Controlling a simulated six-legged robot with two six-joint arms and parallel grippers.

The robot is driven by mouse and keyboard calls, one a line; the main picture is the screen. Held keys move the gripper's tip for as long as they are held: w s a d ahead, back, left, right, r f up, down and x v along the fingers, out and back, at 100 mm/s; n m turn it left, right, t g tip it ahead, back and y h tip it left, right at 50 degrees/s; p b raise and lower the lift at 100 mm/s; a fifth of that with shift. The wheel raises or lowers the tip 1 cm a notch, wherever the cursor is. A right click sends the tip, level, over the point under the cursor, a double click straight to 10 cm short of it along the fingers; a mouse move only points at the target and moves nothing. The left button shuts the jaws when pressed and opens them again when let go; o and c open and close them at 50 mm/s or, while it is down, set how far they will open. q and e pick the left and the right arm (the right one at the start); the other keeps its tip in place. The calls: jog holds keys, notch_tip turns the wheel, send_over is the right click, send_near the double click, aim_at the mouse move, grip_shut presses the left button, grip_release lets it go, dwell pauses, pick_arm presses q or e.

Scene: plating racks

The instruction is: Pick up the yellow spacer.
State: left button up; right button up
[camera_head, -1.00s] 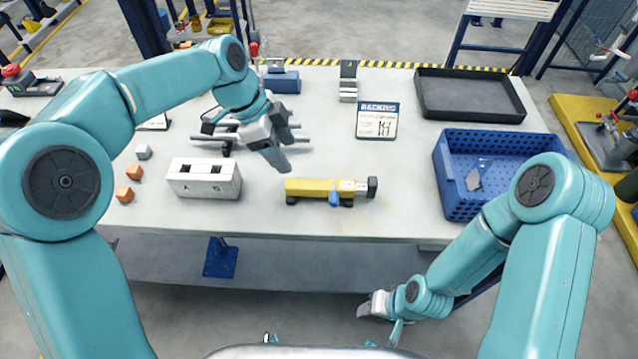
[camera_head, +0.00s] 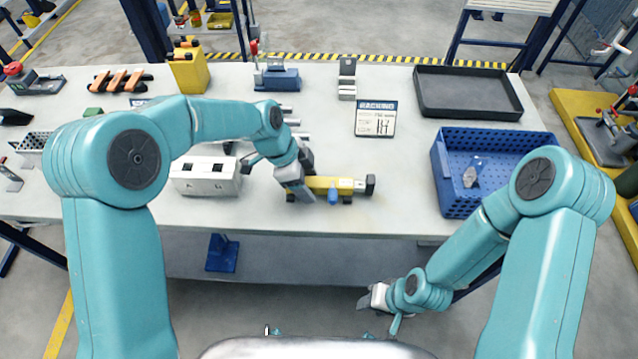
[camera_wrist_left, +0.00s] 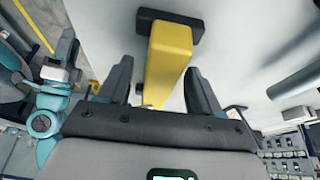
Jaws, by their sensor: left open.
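The yellow spacer (camera_head: 328,184), a yellow bar with dark feet, a blue knob and a grey end piece, lies on the table just in front of the middle. My left gripper (camera_head: 303,178) is at its left end and hides that part. In the left wrist view the yellow spacer (camera_wrist_left: 170,58) shows between the two open fingers of the left gripper (camera_wrist_left: 160,88); I see no firm hold on it. My right gripper (camera_head: 370,298) hangs low in front of the table, away from the spacer; its jaws are too small to read.
A white block with two holes (camera_head: 205,188) stands left of the spacer. A blue crate (camera_head: 445,190) and a dark tray (camera_head: 470,108) are at the right. A sign (camera_head: 376,120) and a yellow can (camera_head: 188,72) stand farther back. Table surface between spacer and crate is clear.

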aim_at(307, 181)
pick_arm(q)
grip_shut()
jog(key=shift+r, duration=0.1)
jog(key=shift+w+r, duration=0.1)
jog(key=shift+r, duration=0.4)
notch_tip(307, 181, up, 19)
jog(key=b, duration=0.1)
jog(key=shift+f, duration=0.1)
jog(key=shift+f+b, duration=7.1)
jog(key=shift+f, duration=2.35)
jog(key=shift+f+b, duration=0.35)
jog(key=shift+f, duration=0.2)
